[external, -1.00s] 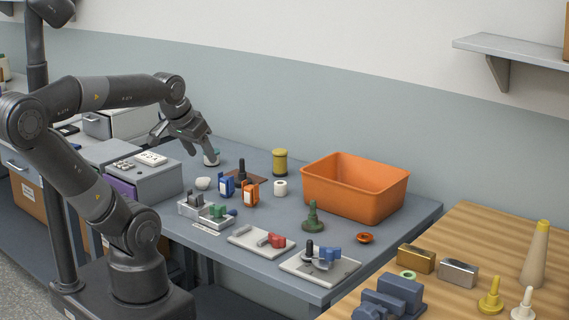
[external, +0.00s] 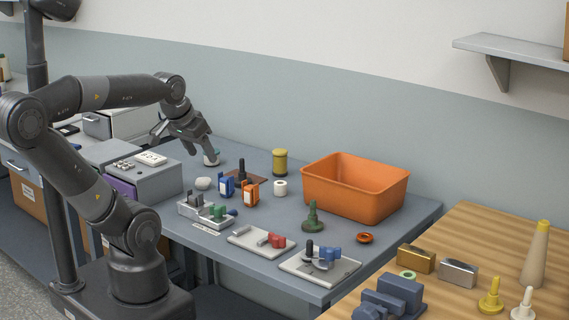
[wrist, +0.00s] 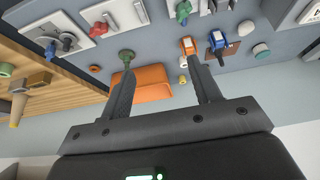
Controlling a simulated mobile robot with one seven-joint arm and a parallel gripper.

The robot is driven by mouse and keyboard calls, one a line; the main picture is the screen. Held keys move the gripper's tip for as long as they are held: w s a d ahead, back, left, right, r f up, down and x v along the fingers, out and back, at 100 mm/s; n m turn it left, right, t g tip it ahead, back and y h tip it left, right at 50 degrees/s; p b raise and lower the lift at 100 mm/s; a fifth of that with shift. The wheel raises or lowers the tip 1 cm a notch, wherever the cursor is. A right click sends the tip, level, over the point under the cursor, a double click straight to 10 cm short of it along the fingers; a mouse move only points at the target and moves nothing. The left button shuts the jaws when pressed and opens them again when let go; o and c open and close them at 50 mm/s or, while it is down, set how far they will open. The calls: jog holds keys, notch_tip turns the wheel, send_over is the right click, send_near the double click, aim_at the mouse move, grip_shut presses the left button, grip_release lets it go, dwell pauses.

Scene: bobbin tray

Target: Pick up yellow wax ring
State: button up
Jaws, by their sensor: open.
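I cannot make out a clear yellow wax ring. A yellow spool-like cylinder (external: 280,162) stands upright near the back of the grey table, left of the orange bin; it also shows small in the wrist view (wrist: 182,79). Whether it is a ring is unclear. A yellow flanged piece (external: 490,297) with a knob stands on the wooden table. My gripper (external: 184,144) is open and empty above the back left of the grey table, left of the yellow cylinder. Its two fingers are spread in the wrist view (wrist: 160,65), with nothing held between them.
The orange bin (external: 355,200) stands at the back right. A white roll (external: 280,188), orange (external: 250,194) and blue (external: 226,185) holders and a green stand (external: 313,218) occupy the middle. Fixture plates (external: 320,272) line the front edge. A wall shelf (external: 510,45) is upper right.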

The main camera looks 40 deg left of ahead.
jog(key=shift+w, duration=0.1)
dwell(0.4)
